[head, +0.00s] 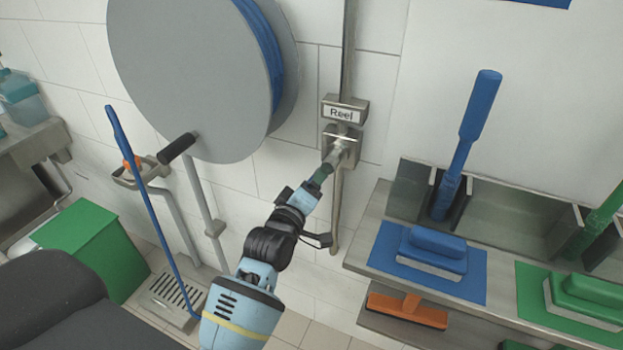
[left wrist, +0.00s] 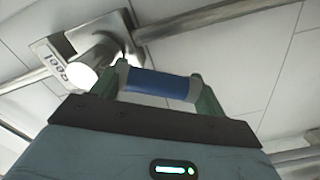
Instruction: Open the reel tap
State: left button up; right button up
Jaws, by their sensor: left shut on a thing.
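The reel tap (head: 340,148) is a metal fitting on the wall pipe, just below a plate marked "Reel" (head: 342,113). My left gripper (head: 326,172) reaches up to it from below and is shut on the tap's handle. In the left wrist view the blue grip of the tap handle (left wrist: 160,84) lies between the two green fingers, with the metal tap body (left wrist: 98,50) behind it. The gripper hides most of the handle in the head view. The label plate shows upside down in the left wrist view (left wrist: 52,66). My right gripper is not in view.
A large grey hose reel (head: 190,75) with blue hose and a black crank knob (head: 177,149) is left of the tap. A metal shelf (head: 375,205) with brushes stands close on the right. A green bin (head: 90,245) and floor drain (head: 175,292) are at lower left.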

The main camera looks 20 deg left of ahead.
pick_arm(q)
jog(key=shift+d+f+n+p, duration=0.15)
jog(key=shift+d+n, duration=0.15)
jog(key=shift+n, duration=0.25)
jog(key=shift+d+n+p, duration=0.15)
jog(key=shift+d+n, duration=0.15)
jog(key=shift+n, duration=0.25)
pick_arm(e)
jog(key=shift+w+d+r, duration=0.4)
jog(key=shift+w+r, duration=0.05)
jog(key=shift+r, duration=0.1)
pick_arm(q)
jog(key=o, duration=1.4)
jog(key=shift+f, duration=0.1)
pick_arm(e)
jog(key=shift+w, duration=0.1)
pick_arm(q)
jog(key=shift+s, duration=0.1)
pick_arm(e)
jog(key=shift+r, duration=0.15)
